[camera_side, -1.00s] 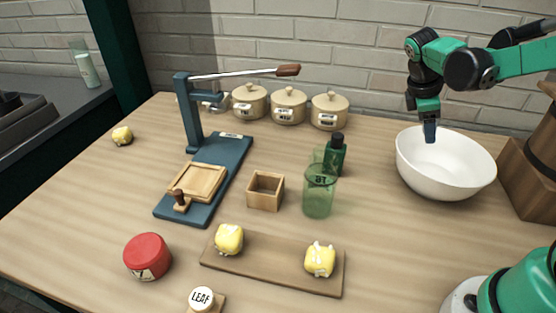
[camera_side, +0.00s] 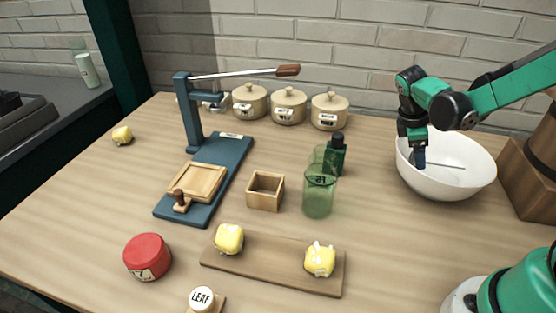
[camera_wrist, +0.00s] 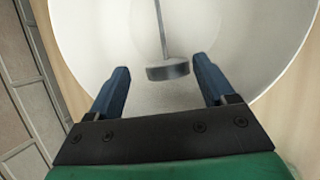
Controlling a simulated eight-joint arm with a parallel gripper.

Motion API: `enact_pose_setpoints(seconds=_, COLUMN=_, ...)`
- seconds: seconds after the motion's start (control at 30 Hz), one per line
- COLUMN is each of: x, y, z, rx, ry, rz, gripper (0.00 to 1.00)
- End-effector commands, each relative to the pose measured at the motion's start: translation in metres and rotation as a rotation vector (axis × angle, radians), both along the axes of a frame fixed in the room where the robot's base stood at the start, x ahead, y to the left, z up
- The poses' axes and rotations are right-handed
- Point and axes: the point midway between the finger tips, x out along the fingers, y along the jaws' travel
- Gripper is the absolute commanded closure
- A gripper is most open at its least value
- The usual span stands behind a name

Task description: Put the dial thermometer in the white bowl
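The white bowl (camera_side: 436,184) stands at the right of the table. My gripper (camera_side: 419,166) is low over the left part of its inside, pointing down. The thin stem of the dial thermometer (camera_side: 447,166) shows in the bowl, running right from my fingertips; its head is hidden there. In the wrist view, the grey dial head of the thermometer (camera_wrist: 168,71) lies between my blue fingers (camera_wrist: 161,65), with a gap on each side. The stem runs up the picture against the inside of the white bowl (camera_wrist: 235,30). My gripper is open.
A wooden bucket (camera_side: 533,165) stands close right of the bowl. A green bottle (camera_side: 336,157) and a green glass (camera_side: 319,193) stand to its left. Lidded pots (camera_side: 329,110) line the wall. A board (camera_side: 275,262) with yellow lumps lies in front. Table between is clear.

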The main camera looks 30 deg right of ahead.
Motion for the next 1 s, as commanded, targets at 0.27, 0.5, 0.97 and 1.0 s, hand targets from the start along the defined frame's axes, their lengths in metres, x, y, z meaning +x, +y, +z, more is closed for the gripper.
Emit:
enact_pose_setpoints(seconds=0.27, x=0.0, y=0.0, z=0.0, rx=0.0, ry=0.0, rz=0.0, gripper=0.08)
enact_pose_setpoints(seconds=0.5, x=0.0, y=0.0, z=0.0, rx=0.0, ry=0.0, rz=0.0, gripper=0.08)
enact_pose_setpoints(seconds=0.97, x=0.0, y=0.0, z=0.04, rx=0.0, ry=0.0, rz=0.0, gripper=0.08)
enact_pose_setpoints(seconds=1.0, x=0.0, y=0.0, z=0.046, rx=0.0, ry=0.0, rz=0.0, gripper=0.08)
